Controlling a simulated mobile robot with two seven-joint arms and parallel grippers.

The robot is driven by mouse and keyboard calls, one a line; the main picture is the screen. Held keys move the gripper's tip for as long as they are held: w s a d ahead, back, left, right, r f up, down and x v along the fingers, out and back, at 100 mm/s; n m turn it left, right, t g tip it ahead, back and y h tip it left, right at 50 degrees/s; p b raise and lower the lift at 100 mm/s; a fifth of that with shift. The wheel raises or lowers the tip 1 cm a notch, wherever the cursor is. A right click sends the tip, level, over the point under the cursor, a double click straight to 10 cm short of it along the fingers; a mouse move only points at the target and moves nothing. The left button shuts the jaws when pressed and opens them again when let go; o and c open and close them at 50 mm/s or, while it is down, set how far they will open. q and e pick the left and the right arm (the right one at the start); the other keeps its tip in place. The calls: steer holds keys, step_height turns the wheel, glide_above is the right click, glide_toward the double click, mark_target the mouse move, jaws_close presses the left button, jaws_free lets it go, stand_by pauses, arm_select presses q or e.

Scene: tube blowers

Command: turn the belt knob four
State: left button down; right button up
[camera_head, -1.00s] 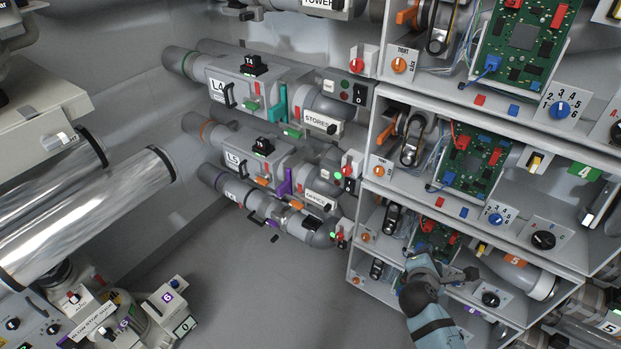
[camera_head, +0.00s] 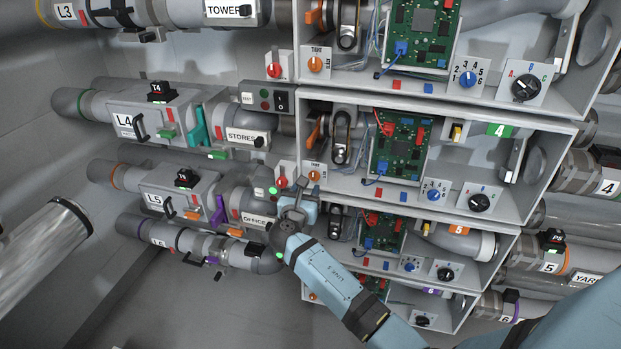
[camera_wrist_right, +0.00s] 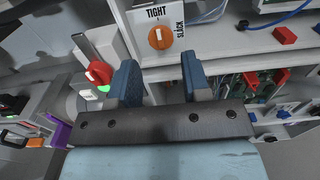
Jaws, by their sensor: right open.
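The orange belt knob (camera_head: 314,175) for four sits on a white TIGHT plate at the left front edge of the shelf with the green 4 label (camera_head: 500,130). In the right wrist view the orange knob (camera_wrist_right: 160,37) shows with TIGHT above and SLACK to its right. My right gripper (camera_head: 298,194) is just below this knob in the head view. In the right wrist view my right gripper (camera_wrist_right: 161,78) is open and empty, its two blue fingers apart, with the knob beyond the gap. The fingers appear not to touch the knob. My left gripper is not in view.
A red knob (camera_wrist_right: 98,73) on a panel is close to the left finger. The OFFICE pipe (camera_head: 255,220) lies left of my right gripper. Shelf 4 holds a green circuit board (camera_head: 398,148) and a black A-B-C knob (camera_head: 480,202). Another orange knob (camera_head: 315,64) is one shelf above.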

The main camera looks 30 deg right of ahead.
mark_target(313, 176)
steer(key=x, duration=0.7)
steer(key=shift+a, duration=0.1)
steer(key=c, duration=0.6)
